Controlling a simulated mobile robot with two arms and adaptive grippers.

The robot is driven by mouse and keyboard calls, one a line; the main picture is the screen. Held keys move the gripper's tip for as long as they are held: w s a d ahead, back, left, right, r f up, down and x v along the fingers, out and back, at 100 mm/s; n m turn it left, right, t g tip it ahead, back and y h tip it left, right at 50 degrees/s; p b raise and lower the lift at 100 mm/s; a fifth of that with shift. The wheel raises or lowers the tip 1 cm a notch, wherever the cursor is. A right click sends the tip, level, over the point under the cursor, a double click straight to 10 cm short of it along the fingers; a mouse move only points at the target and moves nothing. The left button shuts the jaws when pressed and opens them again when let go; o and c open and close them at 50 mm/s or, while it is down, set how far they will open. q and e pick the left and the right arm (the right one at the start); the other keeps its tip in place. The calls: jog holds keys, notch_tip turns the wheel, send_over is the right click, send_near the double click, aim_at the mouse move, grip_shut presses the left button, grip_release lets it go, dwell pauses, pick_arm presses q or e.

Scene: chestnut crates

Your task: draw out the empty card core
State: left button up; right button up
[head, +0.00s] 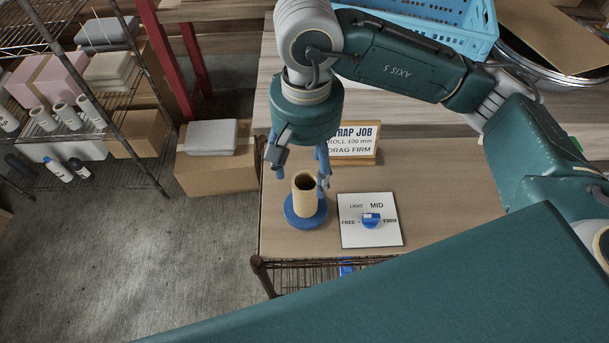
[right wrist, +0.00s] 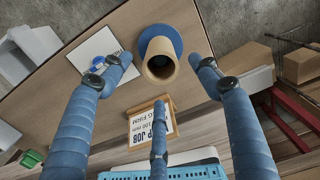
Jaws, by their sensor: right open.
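The tan card core (head: 304,201) stands upright on a round blue base (head: 292,217) near the table's left edge. Its hollow top faces up. In the right wrist view the core (right wrist: 160,70) shows its open end toward the camera, with the blue base (right wrist: 153,35) behind it. My right gripper (head: 302,180) is over the core, its blue fingers spread to either side. In the right wrist view the gripper (right wrist: 164,62) is open with nothing held, and the core lies between the fingertips. Whether any finger touches the core is unclear. My left gripper is not in view.
A white dial panel (head: 384,235) with a blue knob lies right of the base. A sign (head: 355,147) reading "ROLL 100 mm, DRAG FIRM" stands behind. A blue crate (head: 440,22) sits at the back. Wire shelving (head: 118,125) and a cardboard box (head: 205,172) are left, beyond open floor.

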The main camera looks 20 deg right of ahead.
aim_at(306, 190)
jog(key=shift+w+f+b, duration=0.1)
jog(key=shift+f+b, duration=0.3)
jog(key=shift+f, duration=0.4)
jog(key=shift+w+f, duration=0.1)
jog(key=f, duration=0.1)
jog(key=f+p, duration=0.1)
jog(key=shift+s+f, duration=0.2)
jog(key=shift+f, duration=0.1)
notch_tip(306, 190, down, 7)
jog(key=shift+w+r+p, duration=0.1)
jog(key=shift+r+p, duration=0.05)
jog(key=shift+p, duration=0.8)
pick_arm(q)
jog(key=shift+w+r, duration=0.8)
pick_arm(e)
jog(key=shift+f, duration=0.6)
grip_shut()
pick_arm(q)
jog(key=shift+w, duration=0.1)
pick_arm(e)
jog(key=shift+r, duration=0.65)
